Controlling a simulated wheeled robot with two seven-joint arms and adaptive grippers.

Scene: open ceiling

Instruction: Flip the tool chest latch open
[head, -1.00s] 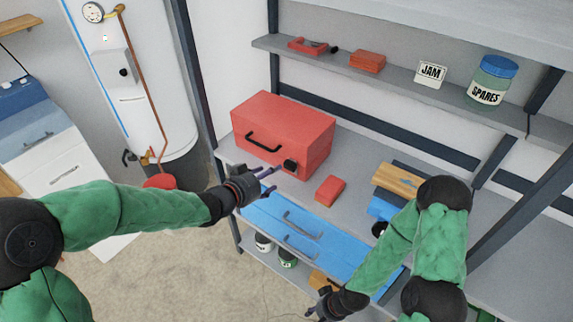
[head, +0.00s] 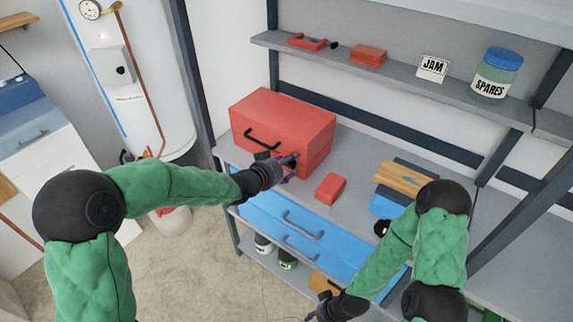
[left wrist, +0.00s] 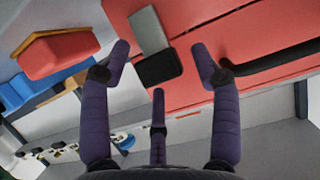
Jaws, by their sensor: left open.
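The red tool chest (head: 285,112) sits closed on the shelf's worktop, with a black handle (head: 263,138) on its front. In the left wrist view the chest front (left wrist: 235,40) fills the upper right. Its latch (left wrist: 158,68) shows there as a black tab below a grey plate. In the head view my left gripper covers the latch. My left gripper (head: 287,166) is open at the chest's front right end. Its purple fingers (left wrist: 162,60) stand either side of the latch; contact cannot be told. My right gripper (head: 318,312) is low at the bottom edge, its fingers barely visible.
A small red box (head: 330,187) lies right of the chest; blue drawers (head: 290,228) are below. A wood-topped block (head: 400,177) stands farther right, near my right arm. The upper shelf (head: 385,78) holds a spares jar (head: 495,75) and a jam sign (head: 432,68).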

